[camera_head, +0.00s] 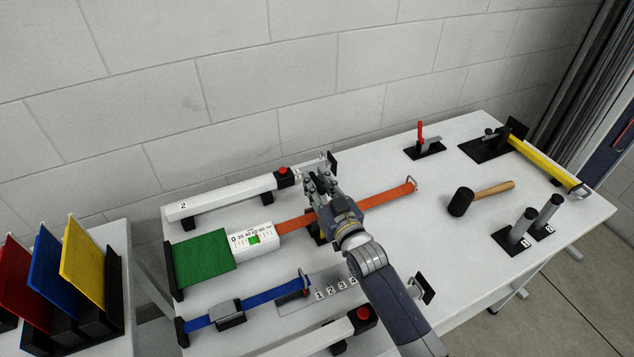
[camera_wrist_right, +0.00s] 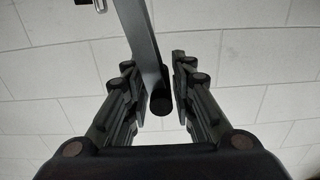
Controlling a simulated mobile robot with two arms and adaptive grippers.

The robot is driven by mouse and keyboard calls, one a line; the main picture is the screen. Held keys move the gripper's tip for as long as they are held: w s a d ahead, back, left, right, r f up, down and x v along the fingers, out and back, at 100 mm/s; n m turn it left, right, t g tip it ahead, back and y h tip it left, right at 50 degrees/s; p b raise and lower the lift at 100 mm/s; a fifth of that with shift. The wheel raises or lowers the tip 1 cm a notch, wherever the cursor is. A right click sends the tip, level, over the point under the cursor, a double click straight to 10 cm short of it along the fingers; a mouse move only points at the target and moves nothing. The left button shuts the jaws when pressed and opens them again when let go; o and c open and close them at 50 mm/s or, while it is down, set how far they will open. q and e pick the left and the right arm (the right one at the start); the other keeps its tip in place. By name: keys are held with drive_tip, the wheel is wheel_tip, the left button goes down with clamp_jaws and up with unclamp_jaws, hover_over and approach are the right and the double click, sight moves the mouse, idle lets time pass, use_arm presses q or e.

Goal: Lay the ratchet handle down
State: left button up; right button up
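My right gripper (camera_head: 318,184) is over the middle of the orange strap (camera_head: 388,197), pointing toward the wall. It covers most of the ratchet there; a dark and yellow part (camera_head: 316,232) shows below it. In the right wrist view a grey bar with a round black end, apparently the ratchet handle (camera_wrist_right: 143,45), stands raised against the wall. Its black end lies between the two fingers of the right gripper (camera_wrist_right: 155,80). The fingers are apart, with a gap visible on the left of the black end; contact on the right is unclear. My left gripper is not in view.
A white gauge box (camera_head: 262,243) and green pad (camera_head: 203,257) are left of the gripper. A white bar (camera_head: 225,199) with a red button lies behind. A blue strap (camera_head: 262,298) is in front.

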clamp_jaws()
drive_tip(key=shift+d, duration=0.1)
drive_tip(key=w+d+m+b, duration=0.1)
drive_tip(key=w+d+m, duration=0.2)
drive_tip(key=d+m, duration=0.4)
drive_tip(key=shift+f+b, duration=0.2)
drive_tip(key=shift+b, duration=0.1)
idle(0.4)
idle(0.4)
